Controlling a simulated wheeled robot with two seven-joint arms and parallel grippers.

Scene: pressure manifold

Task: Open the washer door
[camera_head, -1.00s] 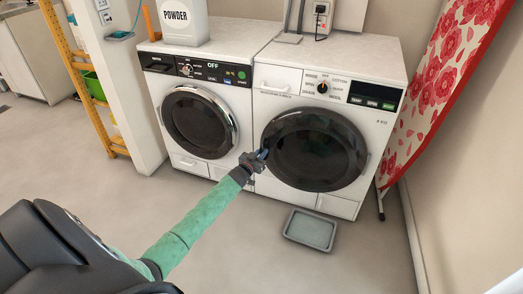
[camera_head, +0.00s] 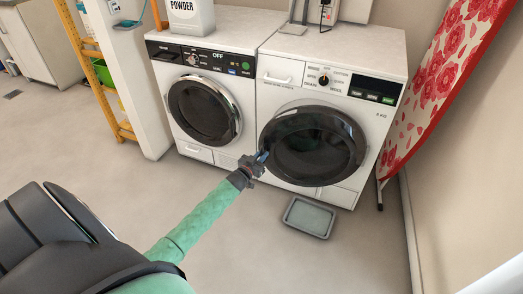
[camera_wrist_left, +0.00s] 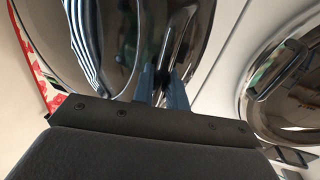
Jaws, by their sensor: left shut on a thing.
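The washer (camera_head: 270,95) is the white machine on the right, marked 8 KG. Its round dark door (camera_head: 315,147) faces me, and a pale curved rim shows at its upper left. The door looks slightly ajar, but the gap is hard to judge. My left gripper (camera_head: 263,157) is at the door's left edge. In the left wrist view its blue fingers (camera_wrist_left: 162,88) are shut on the dark door handle or edge, and the glossy door (camera_wrist_left: 105,45) fills the left half. The exact grip is partly hidden. My right gripper is not in view.
A second machine (camera_head: 222,62) with a chrome-ringed door stands left of the washer, a powder container (camera_head: 190,20) on top. A grey tray (camera_head: 309,217) lies on the floor before the washer. A floral ironing board (camera_head: 440,85) leans at right. Floor at front is clear.

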